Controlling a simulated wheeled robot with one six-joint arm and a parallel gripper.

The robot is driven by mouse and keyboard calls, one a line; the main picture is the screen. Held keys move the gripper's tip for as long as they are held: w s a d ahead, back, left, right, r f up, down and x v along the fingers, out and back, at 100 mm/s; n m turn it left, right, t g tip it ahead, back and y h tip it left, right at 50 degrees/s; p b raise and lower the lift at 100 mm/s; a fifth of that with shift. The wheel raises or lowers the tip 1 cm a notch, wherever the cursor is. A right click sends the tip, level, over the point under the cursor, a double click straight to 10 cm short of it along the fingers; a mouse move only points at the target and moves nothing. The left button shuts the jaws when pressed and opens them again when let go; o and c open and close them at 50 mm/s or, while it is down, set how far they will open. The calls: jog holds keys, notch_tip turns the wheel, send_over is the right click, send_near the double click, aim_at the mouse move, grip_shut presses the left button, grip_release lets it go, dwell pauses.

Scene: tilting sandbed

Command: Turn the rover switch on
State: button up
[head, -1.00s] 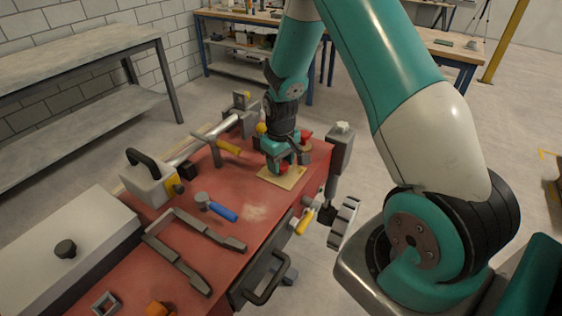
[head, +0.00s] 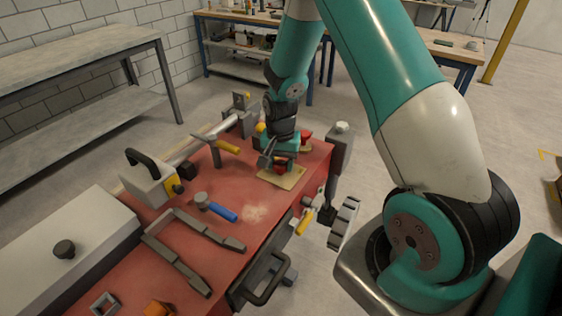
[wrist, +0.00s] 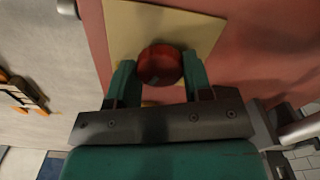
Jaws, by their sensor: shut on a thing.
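The switch is a round red knob (wrist: 160,65) on a tan plate (wrist: 122,30), which lies on the red bench top. In the wrist view my gripper (wrist: 158,82) has its two green fingers on either side of the knob, shut on it. In the head view my gripper (head: 277,164) points down over the tan plate (head: 288,178) near the bench's far right corner. Only part of the knob shows there. I cannot tell from its plain surface how far the knob is turned.
A yellow-handled lever (head: 228,146) stands left of my gripper. A grey post (head: 340,152) stands at the bench's right edge.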

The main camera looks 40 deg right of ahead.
aim_at(280, 164)
jog(key=shift+r+m, duration=0.1)
jog(key=shift+m, duration=1.8)
jog(key=o, duration=0.9)
jog(key=shift+o, duration=0.2)
notch_tip(280, 164, up, 17)
jog(key=b, duration=0.1)
jog(key=shift+r, duration=0.2)
jog(key=shift+a, duration=0.1)
